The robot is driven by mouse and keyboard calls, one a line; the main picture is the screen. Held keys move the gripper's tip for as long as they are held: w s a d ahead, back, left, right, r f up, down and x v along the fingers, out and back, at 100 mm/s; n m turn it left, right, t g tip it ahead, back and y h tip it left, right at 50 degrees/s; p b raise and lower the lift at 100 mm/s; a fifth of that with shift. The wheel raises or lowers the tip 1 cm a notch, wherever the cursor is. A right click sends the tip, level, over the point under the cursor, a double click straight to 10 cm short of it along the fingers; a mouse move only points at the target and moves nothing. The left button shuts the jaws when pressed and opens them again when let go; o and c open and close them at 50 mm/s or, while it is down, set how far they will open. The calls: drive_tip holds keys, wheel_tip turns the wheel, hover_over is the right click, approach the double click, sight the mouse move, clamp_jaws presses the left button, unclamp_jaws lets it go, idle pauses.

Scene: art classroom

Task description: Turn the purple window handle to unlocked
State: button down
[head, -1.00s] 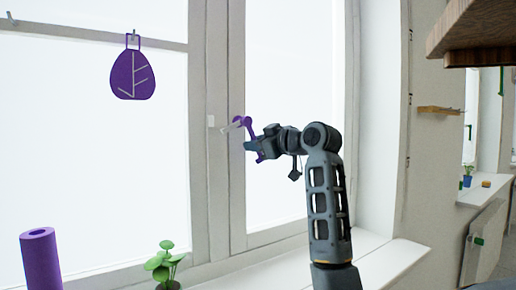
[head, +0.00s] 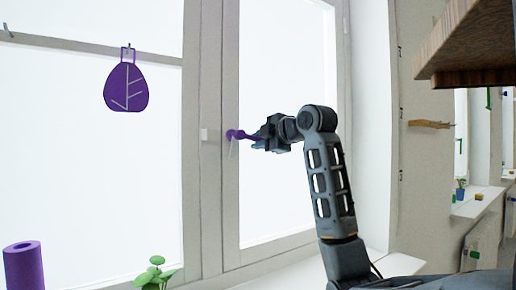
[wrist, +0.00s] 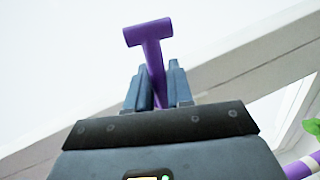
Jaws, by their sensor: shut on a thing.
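The purple window handle (head: 241,134) is on the frame of the right window pane in the head view. It lies about level, pointing right from its pivot toward my gripper (head: 257,145). In the wrist view the handle (wrist: 150,50) shows as a purple T shape, with its bar running down between the two fingers of my gripper (wrist: 158,88). My gripper is shut on the handle's free end. The part of the handle deep between the fingers is hidden.
A purple leaf-shaped hanging (head: 126,85) hangs on the left pane. A purple roll (head: 24,267) and a green plant (head: 155,272) are by the sill (head: 285,277). A wooden shelf (head: 475,45) juts in at upper right. Space just around the handle looks clear.

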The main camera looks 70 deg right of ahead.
drive_tip(key=shift+r+n+h, duration=0.3)
drive_tip(key=shift+r+n, duration=0.4)
drive_tip(key=shift+n, duration=0.4)
drive_tip(key=c, duration=1.2)
unclamp_jaws()
drive_tip(key=shift+b+v, duration=0.85)
drive_tip(key=shift+v, duration=3.05)
drive_tip(key=shift+a+r, duration=0.1)
drive_tip(key=shift+r, duration=0.05)
